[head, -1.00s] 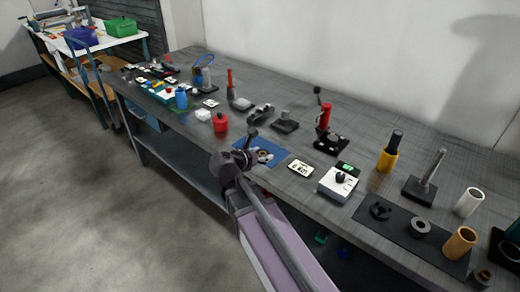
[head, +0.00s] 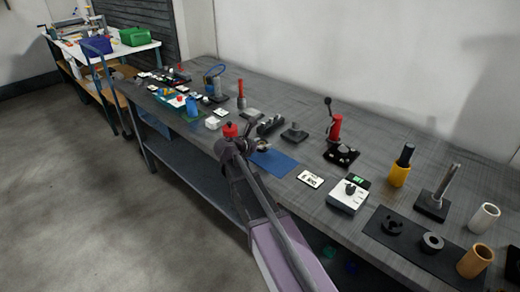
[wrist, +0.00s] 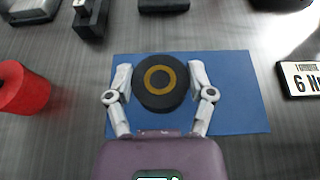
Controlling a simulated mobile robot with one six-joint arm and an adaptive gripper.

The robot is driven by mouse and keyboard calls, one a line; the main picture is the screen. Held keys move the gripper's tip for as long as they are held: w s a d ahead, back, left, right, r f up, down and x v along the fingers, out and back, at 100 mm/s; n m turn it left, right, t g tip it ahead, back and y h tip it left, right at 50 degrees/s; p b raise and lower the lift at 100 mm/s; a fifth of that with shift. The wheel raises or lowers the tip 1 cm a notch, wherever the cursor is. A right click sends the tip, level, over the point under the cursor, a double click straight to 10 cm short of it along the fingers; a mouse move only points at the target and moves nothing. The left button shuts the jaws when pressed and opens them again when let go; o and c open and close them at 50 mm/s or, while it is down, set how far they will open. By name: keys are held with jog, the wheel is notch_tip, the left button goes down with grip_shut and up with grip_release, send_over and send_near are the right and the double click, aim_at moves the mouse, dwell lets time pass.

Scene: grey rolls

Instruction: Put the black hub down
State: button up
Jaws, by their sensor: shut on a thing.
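The black hub (wrist: 146,96), a round disc with a gold ring on its top, sits between the two fingers of my gripper (wrist: 160,88) in the wrist view. The fingers are shut on its sides. The blue mat (wrist: 236,112) lies beneath it. Whether the hub touches the mat or hangs just above it, I cannot tell. In the head view my gripper (head: 261,144) is at the far left edge of the mat (head: 278,164), and my arm partly hides the hub there.
A red lidded pot (head: 230,130) stands left of my gripper. A number card (head: 310,179) and a white dial box (head: 347,196) lie to the right. Dark blocks (head: 270,124) and a red-handled press (head: 335,128) stand behind. The mat's right part is bare.

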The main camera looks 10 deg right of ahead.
jog(key=shift+w, duration=0.6)
jog(key=shift+w+f, duration=0.1)
jog(key=shift+w, duration=0.45)
jog(key=shift+w+f+b, duration=0.15)
jog(key=shift+f+b, duration=0.2)
jog(key=shift+b, duration=0.05)
notch_tip(320, 180, down, 3)
jog(key=b, duration=0.3)
jog(key=o, duration=1.3)
jog(key=shift+r, duration=0.15)
